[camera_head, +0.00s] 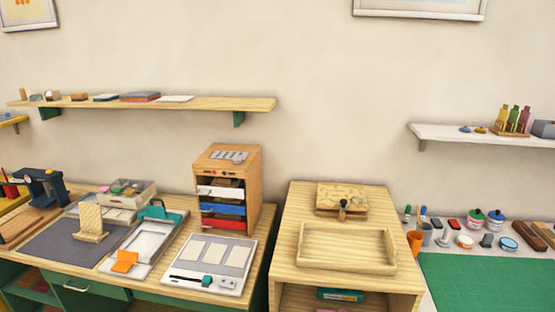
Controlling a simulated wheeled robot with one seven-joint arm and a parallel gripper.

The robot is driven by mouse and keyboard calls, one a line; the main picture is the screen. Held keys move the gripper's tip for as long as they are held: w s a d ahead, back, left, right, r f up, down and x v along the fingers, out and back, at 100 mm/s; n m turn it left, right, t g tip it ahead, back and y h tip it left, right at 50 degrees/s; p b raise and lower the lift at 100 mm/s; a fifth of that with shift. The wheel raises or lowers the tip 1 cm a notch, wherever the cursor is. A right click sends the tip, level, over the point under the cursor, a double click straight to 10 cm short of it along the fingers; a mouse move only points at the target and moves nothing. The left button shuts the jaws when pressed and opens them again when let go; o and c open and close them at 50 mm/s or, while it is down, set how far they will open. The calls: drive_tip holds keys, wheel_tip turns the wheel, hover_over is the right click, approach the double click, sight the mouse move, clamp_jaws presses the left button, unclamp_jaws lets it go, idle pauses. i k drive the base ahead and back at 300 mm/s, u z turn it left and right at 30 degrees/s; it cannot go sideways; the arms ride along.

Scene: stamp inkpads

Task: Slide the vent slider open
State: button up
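No part is plainly marked as the vent slider. A grey slotted plate (230,157) lies on top of the wooden drawer cabinet (252,185), and it looks like a vent; I cannot tell whether its slots are open or covered. A white board (238,254) on the left table has a dark slot (186,279) along its front edge and a small teal knob (207,281) near the slot's right end. This could be a slider too. My gripper is not in view.
The cabinet has white, blue and red drawers (222,209). To the right, an empty wooden tray (347,261) sits on a wooden stand, behind it a patterned block with a dark knob (342,204). A wooden shelf (190,104) hangs above the left table. A green mat (490,285) lies right.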

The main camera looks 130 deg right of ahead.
sight(237, 157)
drive_tip(key=z, duration=4.2)
